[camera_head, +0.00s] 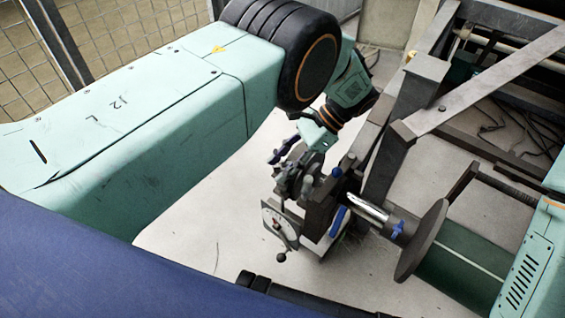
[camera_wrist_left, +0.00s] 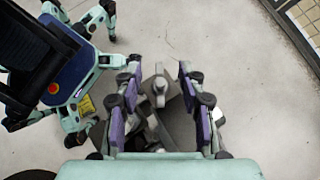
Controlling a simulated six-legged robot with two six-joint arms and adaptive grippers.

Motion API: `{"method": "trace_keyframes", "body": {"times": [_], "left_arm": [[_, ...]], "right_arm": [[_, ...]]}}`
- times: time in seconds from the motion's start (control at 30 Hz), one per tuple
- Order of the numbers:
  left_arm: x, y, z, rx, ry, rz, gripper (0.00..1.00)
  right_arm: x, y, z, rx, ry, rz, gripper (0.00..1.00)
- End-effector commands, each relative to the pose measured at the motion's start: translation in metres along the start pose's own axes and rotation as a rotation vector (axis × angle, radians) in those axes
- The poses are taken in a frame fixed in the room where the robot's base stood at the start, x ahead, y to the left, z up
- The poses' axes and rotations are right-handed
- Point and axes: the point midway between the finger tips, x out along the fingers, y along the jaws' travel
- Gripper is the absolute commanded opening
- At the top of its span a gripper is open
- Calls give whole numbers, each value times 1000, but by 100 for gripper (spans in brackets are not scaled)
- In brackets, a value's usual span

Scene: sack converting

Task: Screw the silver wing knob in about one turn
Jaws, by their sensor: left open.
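The silver wing knob (camera_wrist_left: 160,87) shows in the left wrist view as a small grey upright piece on dark machine parts. My left gripper (camera_wrist_left: 160,76) is open, with one purple-padded finger on each side of the knob and gaps between. I cannot tell how far the fingertips are above or below it. In the head view my left gripper (camera_head: 293,162) reaches down to the machine head (camera_head: 322,205) from behind. There the knob cannot be told apart from the fingers and dark fittings. My right gripper is not in view.
A shaft with a round flange (camera_head: 422,240) and a green roll (camera_head: 460,252) extends right. Steel frame beams (camera_head: 480,95) stand behind. The pale floor (camera_head: 200,235) is clear at left.

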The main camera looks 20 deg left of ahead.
Motion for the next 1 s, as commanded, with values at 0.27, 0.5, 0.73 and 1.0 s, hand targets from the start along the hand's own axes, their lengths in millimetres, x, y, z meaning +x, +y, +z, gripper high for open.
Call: {"method": "trace_keyframes", "body": {"times": [0.27,0.5,0.73,1.0], "left_arm": [[-3,0,0,-1,2,-2,41],[-34,0,-2,0,4,-3,41],[-61,0,-2,0,2,-1,41],[-74,0,0,0,0,0,41]], "right_arm": [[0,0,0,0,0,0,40],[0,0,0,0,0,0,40],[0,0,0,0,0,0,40],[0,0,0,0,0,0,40]]}}
